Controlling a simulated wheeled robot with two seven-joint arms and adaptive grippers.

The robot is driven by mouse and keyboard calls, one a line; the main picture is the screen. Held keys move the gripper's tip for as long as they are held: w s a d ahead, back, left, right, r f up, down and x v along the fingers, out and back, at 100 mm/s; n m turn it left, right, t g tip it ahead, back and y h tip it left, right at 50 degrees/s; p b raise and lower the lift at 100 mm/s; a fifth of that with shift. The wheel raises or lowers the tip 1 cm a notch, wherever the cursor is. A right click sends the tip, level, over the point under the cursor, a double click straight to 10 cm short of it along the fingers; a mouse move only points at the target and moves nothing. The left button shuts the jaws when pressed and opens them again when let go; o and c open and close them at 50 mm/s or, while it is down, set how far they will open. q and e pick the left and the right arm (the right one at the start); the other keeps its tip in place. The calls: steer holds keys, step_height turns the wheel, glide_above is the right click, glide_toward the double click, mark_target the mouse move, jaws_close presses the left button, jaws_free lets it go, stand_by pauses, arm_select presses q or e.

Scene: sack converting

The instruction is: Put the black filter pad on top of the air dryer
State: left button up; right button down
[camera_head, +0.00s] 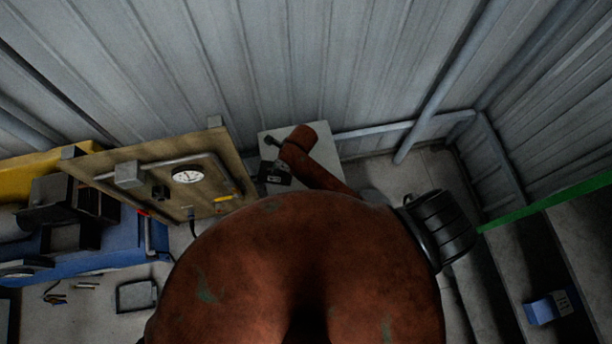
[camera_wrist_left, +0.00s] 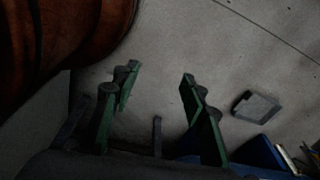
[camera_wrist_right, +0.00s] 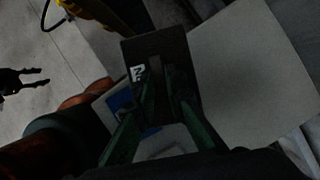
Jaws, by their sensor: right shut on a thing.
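The black filter pad (camera_head: 274,176) has a small white label and is held over a pale flat-topped unit (camera_head: 327,150), which looks like the air dryer. My right gripper (camera_wrist_right: 162,84) is shut on the black pad, which also shows in the right wrist view (camera_wrist_right: 154,52). The pale top (camera_wrist_right: 240,65) lies beyond and to the right of the pad there. I cannot tell whether the pad touches it. My left gripper (camera_wrist_left: 158,82) is open and empty above the floor. It does not show in the head view, where my arm fills the lower middle.
A tan panel with a round gauge (camera_head: 187,176) stands left of the pale unit. Blue equipment (camera_head: 110,245) is at the left. A dark-rimmed grey tray (camera_head: 136,295) lies on the floor. A corrugated wall is behind. A blue box (camera_head: 540,310) is at lower right.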

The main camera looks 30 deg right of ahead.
steer(key=shift+d+f, duration=0.15)
steer(key=shift+d, duration=0.2)
steer(key=w+d+f, duration=0.1)
steer(key=d+f, duration=0.2)
steer(key=d, duration=0.1)
steer(key=w+d+f, duration=0.2)
steer(key=d+f, duration=0.1)
steer(key=d, duration=0.1)
steer(key=w+d+f, duration=0.1)
steer(key=d+f, duration=0.2)
steer(key=shift+w+d, duration=0.35)
steer(key=shift+d, duration=0.05)
steer(key=f, duration=0.3)
steer(key=shift+w+d, duration=0.15)
steer(key=shift+d, duration=0.2)
arm_select(q)
steer(key=shift+s+r, duration=0.1)
steer(key=shift+s, duration=0.7)
arm_select(e)
steer(key=shift+f, duration=0.4)
arm_select(q)
steer(key=shift+s, duration=0.1)
arm_select(e)
steer(key=shift+f, duration=0.1)
steer(key=c, duration=2)
jaws_free()
